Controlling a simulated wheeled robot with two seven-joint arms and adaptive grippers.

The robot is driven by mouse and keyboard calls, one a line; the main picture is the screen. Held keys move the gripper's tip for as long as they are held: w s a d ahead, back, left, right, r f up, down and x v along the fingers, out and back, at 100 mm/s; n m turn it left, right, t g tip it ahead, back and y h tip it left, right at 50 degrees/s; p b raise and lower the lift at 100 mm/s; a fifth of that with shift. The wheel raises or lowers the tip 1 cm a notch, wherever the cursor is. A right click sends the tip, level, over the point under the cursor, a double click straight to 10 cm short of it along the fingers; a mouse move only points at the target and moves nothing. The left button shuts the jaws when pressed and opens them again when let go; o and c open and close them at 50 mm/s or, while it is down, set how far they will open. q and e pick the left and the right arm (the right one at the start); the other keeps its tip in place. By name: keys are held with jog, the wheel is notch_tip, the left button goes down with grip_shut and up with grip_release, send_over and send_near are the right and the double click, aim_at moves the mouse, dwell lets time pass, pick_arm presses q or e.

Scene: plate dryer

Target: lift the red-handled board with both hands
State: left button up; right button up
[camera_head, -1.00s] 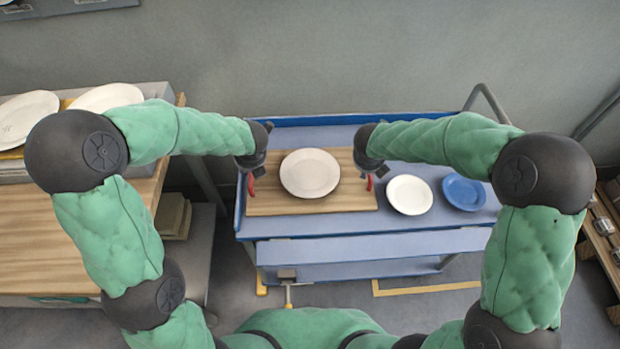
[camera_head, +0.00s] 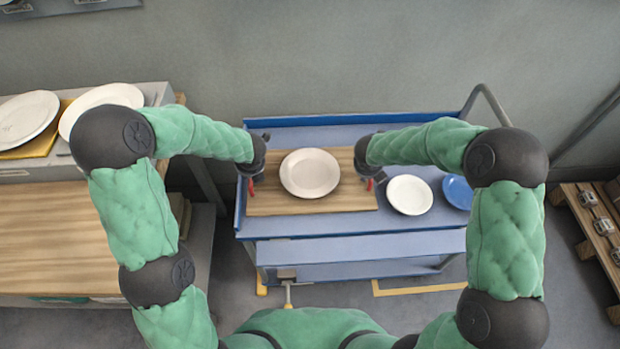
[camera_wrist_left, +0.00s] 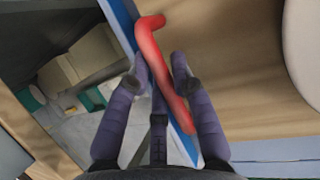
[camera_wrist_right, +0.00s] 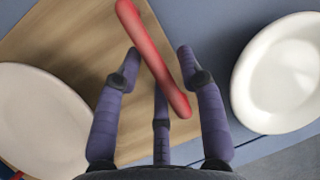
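The wooden board (camera_head: 340,202) lies on the blue cart with a white plate (camera_head: 310,173) on it. Its left red handle (camera_wrist_left: 160,65) shows between the spread fingers of my left gripper (camera_wrist_left: 158,68). Its right red handle (camera_wrist_right: 155,60) shows between the spread fingers of my right gripper (camera_wrist_right: 158,65). Both grippers are open, pointing down at the board's two ends. In the head view the handles are mostly hidden by my left gripper (camera_head: 252,185) and my right gripper (camera_head: 374,180). Whether any finger touches a handle, I cannot tell.
A white plate (camera_head: 410,195) and a blue plate (camera_head: 458,192) sit on the cart (camera_head: 330,245) right of the board, the white one close to my right gripper. A wooden table (camera_head: 50,235) stands at left, a pallet (camera_head: 600,240) at right.

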pick_arm(q)
grip_shut()
pick_arm(e)
grip_shut()
pick_arm(q)
jog(key=shift+r, duration=0.2)
pick_arm(e)
jog(key=shift+w+r, duration=0.1)
jog(key=shift+r, duration=0.15)
